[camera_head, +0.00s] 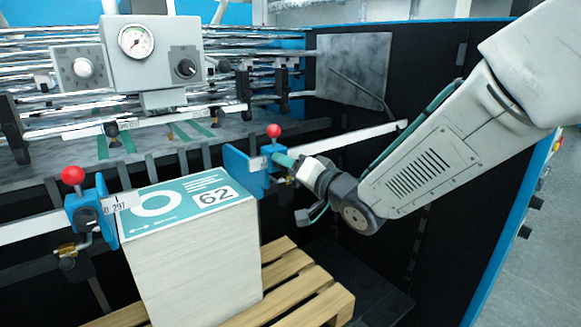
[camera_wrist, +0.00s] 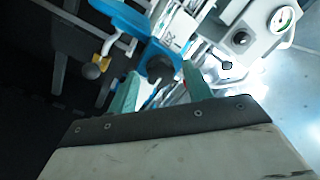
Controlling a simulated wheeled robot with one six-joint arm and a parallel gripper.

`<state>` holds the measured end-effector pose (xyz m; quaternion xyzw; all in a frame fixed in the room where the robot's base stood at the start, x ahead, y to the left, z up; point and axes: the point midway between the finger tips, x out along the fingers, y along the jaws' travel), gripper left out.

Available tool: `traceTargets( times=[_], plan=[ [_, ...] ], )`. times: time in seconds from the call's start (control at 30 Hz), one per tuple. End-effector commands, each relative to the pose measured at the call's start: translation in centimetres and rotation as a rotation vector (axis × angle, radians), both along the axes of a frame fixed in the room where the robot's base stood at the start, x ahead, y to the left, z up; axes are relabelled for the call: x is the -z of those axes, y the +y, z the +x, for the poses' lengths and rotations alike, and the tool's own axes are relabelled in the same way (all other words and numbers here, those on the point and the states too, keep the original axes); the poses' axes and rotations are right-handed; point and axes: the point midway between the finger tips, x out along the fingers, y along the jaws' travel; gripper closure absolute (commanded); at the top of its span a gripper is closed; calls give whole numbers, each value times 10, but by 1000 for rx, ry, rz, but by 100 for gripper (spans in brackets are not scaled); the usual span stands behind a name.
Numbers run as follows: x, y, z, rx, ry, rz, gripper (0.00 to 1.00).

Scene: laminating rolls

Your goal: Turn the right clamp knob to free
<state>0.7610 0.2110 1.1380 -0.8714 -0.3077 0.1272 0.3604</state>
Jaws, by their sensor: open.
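The right clamp (camera_head: 240,166) is a blue block with a red ball handle (camera_head: 274,131) on top, on a metal rail right of the paper stack. In the wrist view, its dark round clamp knob (camera_wrist: 160,67) shows between the tips of my two teal fingers. My gripper (camera_wrist: 160,76) is open, with a finger on either side of the knob; I cannot tell if either touches it. In the head view my gripper (camera_head: 287,161) comes in from the right, close against the clamp, and hides the knob. The knob's pointer setting is not readable.
A stack with a teal label "62" (camera_head: 188,260) stands on a wooden pallet (camera_head: 312,297). A grey gauge box (camera_head: 153,53) hangs above. A brass fitting with a dark ball (camera_wrist: 92,70) lies beside my left finger in the wrist view.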

Motion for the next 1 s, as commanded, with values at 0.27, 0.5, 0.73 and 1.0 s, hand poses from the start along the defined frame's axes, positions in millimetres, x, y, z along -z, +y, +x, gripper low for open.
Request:
traceTargets(
  times=[0.27,0.5,0.73,1.0],
  plan=[
    [0,0,1,1,1,0,58],
    [0,0,1,1,0,-1,95],
    [0,0,1,1,-17,-25,95],
    [-1,0,1,1,-99,-146,95]
  ],
)
